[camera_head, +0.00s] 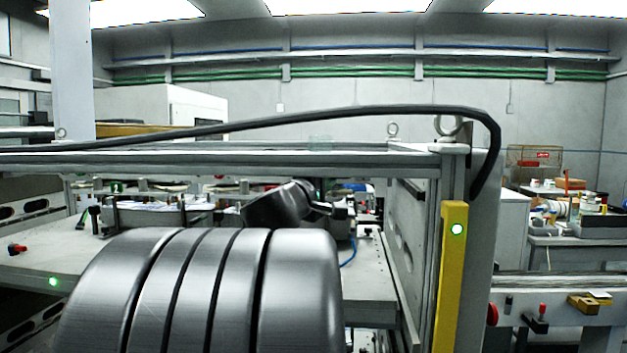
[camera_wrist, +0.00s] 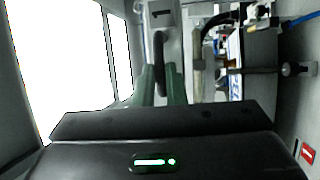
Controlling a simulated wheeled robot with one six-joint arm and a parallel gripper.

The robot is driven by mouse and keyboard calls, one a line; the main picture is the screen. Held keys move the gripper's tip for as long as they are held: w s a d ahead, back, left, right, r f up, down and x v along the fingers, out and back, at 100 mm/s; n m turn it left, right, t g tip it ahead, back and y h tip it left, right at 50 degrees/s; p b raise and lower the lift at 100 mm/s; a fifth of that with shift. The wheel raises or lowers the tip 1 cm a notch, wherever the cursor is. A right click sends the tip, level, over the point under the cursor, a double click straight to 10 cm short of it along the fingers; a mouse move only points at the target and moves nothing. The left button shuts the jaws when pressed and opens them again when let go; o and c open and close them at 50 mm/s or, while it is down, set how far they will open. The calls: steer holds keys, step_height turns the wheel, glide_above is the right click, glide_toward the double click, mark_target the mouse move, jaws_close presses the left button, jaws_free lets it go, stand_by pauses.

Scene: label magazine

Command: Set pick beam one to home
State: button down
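In the wrist view a dark upright handle (camera_wrist: 160,65) stands below a grey plate marked 1 (camera_wrist: 162,16). It may belong to pick beam one, but I cannot tell for sure. My gripper (camera_wrist: 161,85) shows two dark green fingers, apart, one on each side of the handle's lower end. I see no clear contact between fingers and handle. In the head view my arm hides much of the machine's middle, and the handle cannot be made out there.
A grey machine frame with a yellow post (camera_head: 451,275) stands close on the right. A black cable (camera_head: 350,110) arches over its top rail. A red label marked 1 (camera_wrist: 307,153) is at the wrist view's lower right. A cluttered bench (camera_head: 575,240) stands farther right.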

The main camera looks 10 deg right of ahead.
steer(key=shift+w, duration=0.1)
steer(key=w+b, duration=0.1)
steer(key=w, duration=0.1)
steer(key=w+d+b, duration=0.1)
steer(key=w, duration=0.1)
steer(key=shift+w+d, duration=0.15)
steer(key=shift+w, duration=0.1)
steer(key=c, duration=1.5)
jaws_free()
